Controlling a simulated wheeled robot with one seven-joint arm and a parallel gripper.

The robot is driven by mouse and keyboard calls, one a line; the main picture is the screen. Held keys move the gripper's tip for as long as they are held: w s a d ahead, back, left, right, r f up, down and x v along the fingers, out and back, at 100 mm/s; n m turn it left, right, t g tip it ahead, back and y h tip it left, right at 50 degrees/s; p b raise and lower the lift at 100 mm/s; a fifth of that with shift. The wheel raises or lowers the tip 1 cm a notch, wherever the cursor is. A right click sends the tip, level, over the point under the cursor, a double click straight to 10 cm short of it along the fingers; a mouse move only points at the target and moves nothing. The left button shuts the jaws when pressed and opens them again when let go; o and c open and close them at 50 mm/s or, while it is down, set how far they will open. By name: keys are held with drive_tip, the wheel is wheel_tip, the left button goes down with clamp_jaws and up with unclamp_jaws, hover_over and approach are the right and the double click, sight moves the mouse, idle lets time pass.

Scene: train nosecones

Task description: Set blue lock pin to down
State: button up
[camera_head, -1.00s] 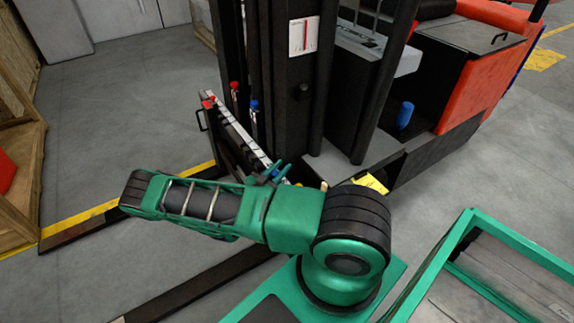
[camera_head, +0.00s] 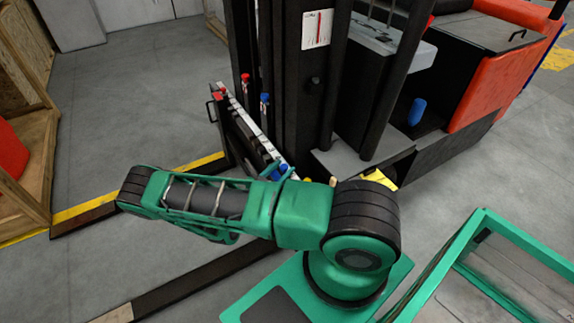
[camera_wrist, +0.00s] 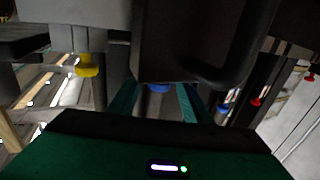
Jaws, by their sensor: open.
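A blue knob (camera_wrist: 158,87), likely the blue lock pin, shows in the wrist view between the two green fingers of my gripper (camera_wrist: 157,102). Its upper part is hidden under a dark block, and I cannot tell whether the fingers touch it. In the head view a blue knob (camera_head: 280,172) shows beside my gripper (camera_head: 276,168), at the near end of the forklift's rack, partly hidden by my arm. My gripper is open. Another blue-topped pin (camera_head: 265,98) stands farther along the rack; a blue knob also shows to the right in the wrist view (camera_wrist: 223,108).
A yellow knob (camera_wrist: 87,66) hangs left of my gripper. Red-topped pins (camera_head: 245,78) stand farther along the rack. The dark forklift mast (camera_head: 287,75) rises close behind. A green-framed cart (camera_head: 487,225) stands at lower right. A wooden crate (camera_head: 35,150) is at left.

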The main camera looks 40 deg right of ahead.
drive_tip(key=v, duration=0.5)
drive_tip(key=shift+a, duration=0.35)
drive_tip(key=shift+d+r+g, duration=0.1)
drive_tip(key=shift+r+g, duration=0.25)
drive_tip(key=shift+g, duration=0.05)
wheel_tip(320, 180, up, 22)
drive_tip(key=g+y, duration=0.8)
drive_tip(key=y, duration=0.2)
hover_over(273, 178)
drive_tip(key=s+d, duration=0.2)
drive_tip(key=s, duration=0.8)
drive_tip(key=s+a+r+n+t+y, duration=0.2)
drive_tip(key=s+a+r+n+y, duration=0.1)
drive_tip(key=s+r, duration=0.5)
drive_tip(key=s+a+r+n+t+y, duration=0.3)
drive_tip(key=s+r+n, duration=0.3)
drive_tip(key=s, duration=0.5)
drive_tip(key=shift+s+a+r+y, duration=0.25)
drive_tip(key=shift+a+r+y, duration=0.2)
drive_tip(key=shift+r+y, duration=0.5)
